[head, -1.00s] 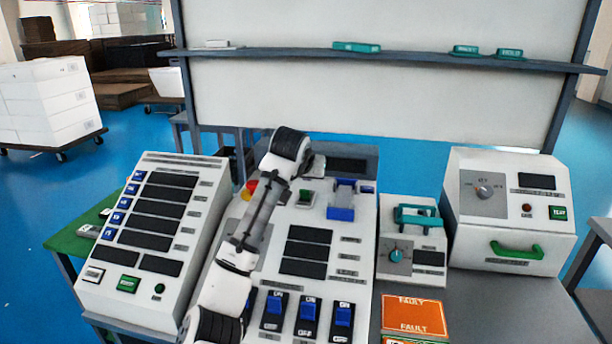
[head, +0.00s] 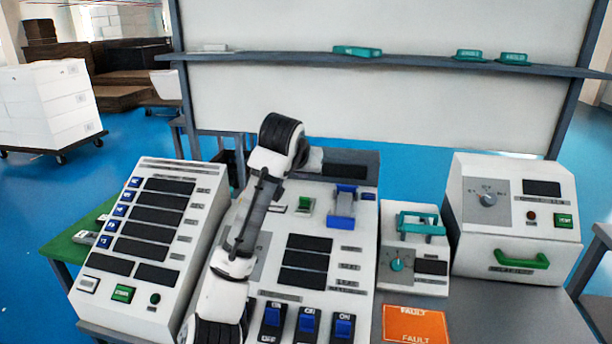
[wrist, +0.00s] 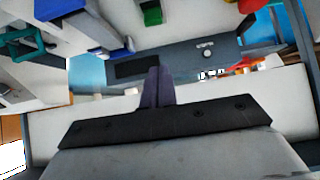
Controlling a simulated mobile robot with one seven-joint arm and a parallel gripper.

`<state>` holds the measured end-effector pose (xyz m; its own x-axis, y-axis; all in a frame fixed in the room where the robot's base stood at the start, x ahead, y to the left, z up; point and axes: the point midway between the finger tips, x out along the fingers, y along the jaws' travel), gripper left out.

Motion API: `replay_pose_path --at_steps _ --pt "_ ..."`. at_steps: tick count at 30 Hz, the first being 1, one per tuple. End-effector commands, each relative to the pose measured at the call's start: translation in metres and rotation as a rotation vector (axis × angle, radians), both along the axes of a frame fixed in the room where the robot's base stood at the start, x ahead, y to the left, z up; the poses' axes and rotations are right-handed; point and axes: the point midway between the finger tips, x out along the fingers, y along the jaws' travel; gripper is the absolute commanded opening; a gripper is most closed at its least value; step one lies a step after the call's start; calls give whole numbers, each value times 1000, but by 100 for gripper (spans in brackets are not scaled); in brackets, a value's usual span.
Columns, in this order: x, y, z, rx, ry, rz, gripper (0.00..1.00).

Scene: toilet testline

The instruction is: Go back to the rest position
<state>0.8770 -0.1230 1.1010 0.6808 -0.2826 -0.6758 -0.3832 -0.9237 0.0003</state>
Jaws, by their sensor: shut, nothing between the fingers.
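My gripper (wrist: 157,88) shows in the wrist view with its dark fingers together and nothing between them. In the head view my white and black arm rises in front of the middle console (head: 312,247) and hides part of its left side. The fingers are not visible in the head view. A blue clamp-like part (head: 342,207) and a green switch (head: 305,203) sit on the console's upper half. In the wrist view a red part (wrist: 250,6) shows at the upper right.
A panel with dark displays (head: 155,240) stands left. A small box with a teal handle (head: 420,228) and a larger box with a green handle (head: 521,259) stand right. An orange fault card (head: 414,325) lies in front. A shelf (head: 420,59) runs behind.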

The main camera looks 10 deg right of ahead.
Motion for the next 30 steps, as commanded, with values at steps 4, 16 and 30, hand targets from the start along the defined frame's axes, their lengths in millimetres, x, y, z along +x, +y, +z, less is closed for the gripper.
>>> replay_pose_path --at_steps 4,16,30 --pt "-13 5 5 1 0 -1 0" --pt "-16 7 8 0 1 0 0" --pt "-33 186 147 -372 -800 261 0"
